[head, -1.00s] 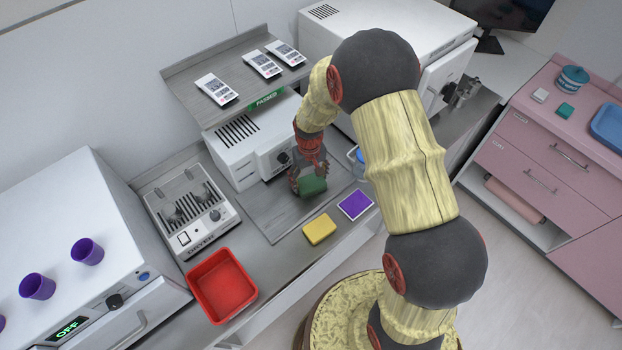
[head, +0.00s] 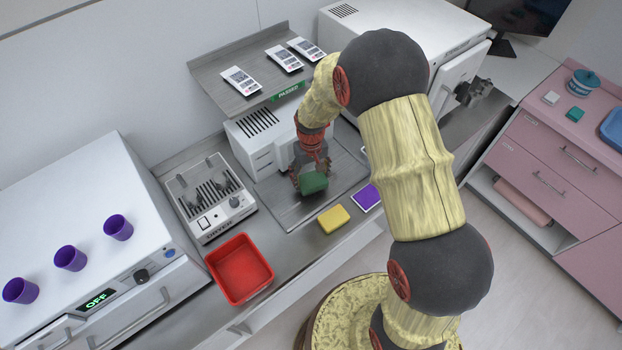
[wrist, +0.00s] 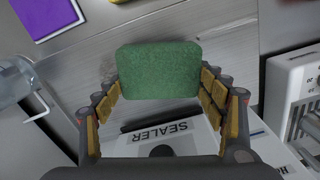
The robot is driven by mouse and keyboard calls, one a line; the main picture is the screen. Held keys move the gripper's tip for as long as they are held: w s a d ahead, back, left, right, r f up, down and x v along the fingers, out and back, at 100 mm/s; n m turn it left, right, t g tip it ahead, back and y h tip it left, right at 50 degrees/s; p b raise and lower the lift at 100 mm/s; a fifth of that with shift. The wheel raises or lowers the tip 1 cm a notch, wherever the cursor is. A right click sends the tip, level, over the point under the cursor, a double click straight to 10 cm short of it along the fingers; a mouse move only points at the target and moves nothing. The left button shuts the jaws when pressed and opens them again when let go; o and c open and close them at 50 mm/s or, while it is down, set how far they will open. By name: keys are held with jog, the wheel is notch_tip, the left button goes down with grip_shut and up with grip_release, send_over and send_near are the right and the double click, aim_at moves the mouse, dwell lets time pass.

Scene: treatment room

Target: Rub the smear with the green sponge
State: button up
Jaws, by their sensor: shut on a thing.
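The green sponge (head: 313,183) is held between the fingers of my gripper (head: 311,172), low over the metal plate (head: 290,214) on the counter. In the wrist view the sponge (wrist: 158,70) shows its broad face between the two finger rows, and the gripper (wrist: 160,88) is shut on it. I cannot tell whether the sponge touches the plate.
A yellow sponge (head: 333,219) and a purple square pad (head: 367,197) lie at the plate's front. The white sealer (head: 262,138) stands close behind my gripper under a metal shelf (head: 215,75). A dryer (head: 208,198) and a red bin (head: 240,268) are to the left.

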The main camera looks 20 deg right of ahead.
aim_at(310, 176)
jog(key=shift+w+a+r+p, duration=0.1)
jog(key=shift+r+p, duration=0.1)
jog(key=shift+r, duration=0.3)
jog(key=shift+w+a+r+p, duration=0.1)
jog(key=shift+r+p, duration=0.1)
jog(key=shift+r, duration=0.25)
jog(key=shift+s+d+r+p, duration=0.1)
jog(key=shift+r+p, duration=0.7)
jog(key=shift+r, duration=0.7)
